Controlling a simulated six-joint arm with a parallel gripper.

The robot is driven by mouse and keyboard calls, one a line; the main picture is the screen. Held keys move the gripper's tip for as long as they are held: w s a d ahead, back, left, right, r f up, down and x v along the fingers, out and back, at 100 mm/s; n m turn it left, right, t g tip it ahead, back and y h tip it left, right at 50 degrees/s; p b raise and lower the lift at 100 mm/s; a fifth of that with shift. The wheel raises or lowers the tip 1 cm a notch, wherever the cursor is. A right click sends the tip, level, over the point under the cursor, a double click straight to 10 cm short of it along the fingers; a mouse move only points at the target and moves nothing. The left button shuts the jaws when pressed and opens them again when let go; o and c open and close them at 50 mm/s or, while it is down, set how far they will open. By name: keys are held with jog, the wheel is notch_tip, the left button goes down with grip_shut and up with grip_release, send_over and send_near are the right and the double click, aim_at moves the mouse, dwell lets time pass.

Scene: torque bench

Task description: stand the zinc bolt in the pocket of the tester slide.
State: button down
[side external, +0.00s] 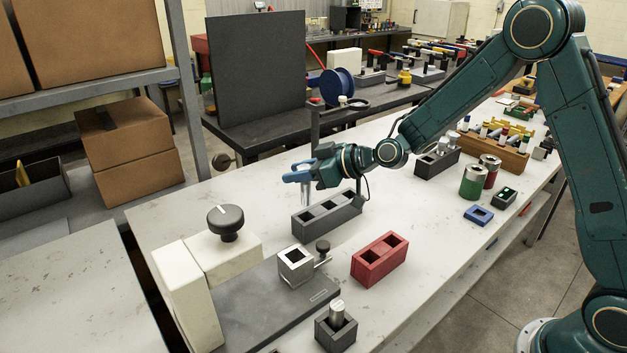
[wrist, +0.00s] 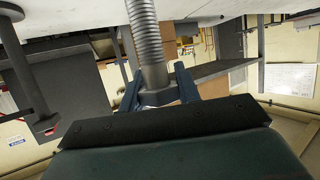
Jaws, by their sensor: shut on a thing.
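My gripper (side external: 297,173), with blue fingers, is shut on a grey metal bolt (side external: 306,193). The bolt hangs upright below the fingers, above the bench near the left end of a dark three-pocket rack. In the wrist view the fingers (wrist: 158,92) grip near the bolt's head, and its threaded shank (wrist: 145,42) runs out of the picture at the top. The tester slide (side external: 294,266) is a pale-topped block with a square dark pocket, nearer the camera on the grey tester base. No bolt shows in its pocket. The gripper is apart from it.
The dark three-pocket rack (side external: 318,218) stands behind the slide, a red two-pocket block (side external: 371,265) to its right. A dark block (side external: 337,338) holding a metal piece stands in front. The white tester frame (side external: 192,295) with a black knob rises at left. A thin post stands behind the gripper.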

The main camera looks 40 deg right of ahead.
jog(key=shift+a+r, duration=0.1)
jog(key=s+a+r+n+g+y, duration=0.4)
jog(key=s+a+r+n+y, duration=0.1)
jog(key=s+a, duration=0.5)
jog(key=shift+s+a+r+n+g, duration=0.3)
jog(key=shift+a+n+g, duration=0.1)
jog(key=shift+a+n, duration=0.1)
jog(key=shift+f, duration=0.25)
send_over(308, 259)
jog(key=w+a, duration=0.3)
jog(key=shift+d+f, duration=0.2)
jog(key=shift+f, duration=2.4)
jog(key=shift+f, duration=2.65)
dwell(0.4)
